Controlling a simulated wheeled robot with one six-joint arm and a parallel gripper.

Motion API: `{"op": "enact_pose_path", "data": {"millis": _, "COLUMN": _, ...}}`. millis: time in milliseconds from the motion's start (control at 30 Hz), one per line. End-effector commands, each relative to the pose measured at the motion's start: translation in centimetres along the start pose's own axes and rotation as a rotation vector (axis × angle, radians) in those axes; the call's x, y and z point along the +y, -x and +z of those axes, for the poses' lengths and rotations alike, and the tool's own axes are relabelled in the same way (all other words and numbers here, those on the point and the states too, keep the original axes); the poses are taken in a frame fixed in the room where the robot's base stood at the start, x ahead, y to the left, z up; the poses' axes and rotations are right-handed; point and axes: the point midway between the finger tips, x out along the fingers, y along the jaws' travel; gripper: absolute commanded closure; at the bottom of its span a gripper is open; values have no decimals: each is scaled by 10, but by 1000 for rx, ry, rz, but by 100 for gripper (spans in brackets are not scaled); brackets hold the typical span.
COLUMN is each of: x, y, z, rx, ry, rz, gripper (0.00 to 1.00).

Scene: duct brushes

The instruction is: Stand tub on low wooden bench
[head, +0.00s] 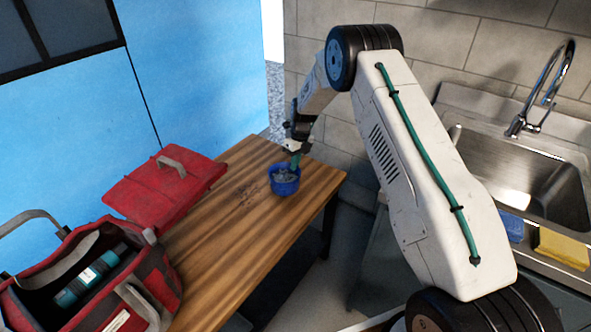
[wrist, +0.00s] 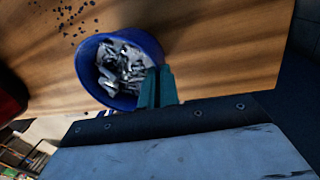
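The tub (head: 284,187) is a small round blue bowl filled with grey metal pieces. It is upright at the far right part of the low wooden bench (head: 235,235). I cannot tell for sure whether its base touches the wood. My gripper (head: 295,160) is at the tub's rim on the far right side. In the wrist view the teal fingers (wrist: 158,88) are close together across the rim of the tub (wrist: 92,84), seemingly pinching its wall. The rim between the fingers is mostly hidden.
Dark bits (head: 248,192) lie scattered on the bench left of the tub. A red lid or case (head: 165,190) and an open red tool bag (head: 140,285) with a teal bottle (head: 88,278) take up the left side. A sink (head: 535,185) stands at right. The bench's near middle is clear.

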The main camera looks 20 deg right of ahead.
Motion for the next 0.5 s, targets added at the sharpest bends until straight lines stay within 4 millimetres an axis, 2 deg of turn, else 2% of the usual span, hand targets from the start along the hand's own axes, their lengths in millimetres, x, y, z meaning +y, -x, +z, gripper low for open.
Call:
{"op": "enact_pose_path", "data": {"millis": 33, "x": -1, "y": -10, "z": -1, "rx": 3, "ry": -1, "rz": 2, "gripper": 100}}
{"op": "enact_pose_path", "data": {"millis": 167, "x": -4, "y": -26, "z": -1, "rx": 2, "ry": 0, "rz": 2, "gripper": 100}}
{"op": "enact_pose_path", "data": {"millis": 500, "x": -5, "y": -29, "z": -1, "rx": 1, "ry": 0, "rz": 1, "gripper": 100}}
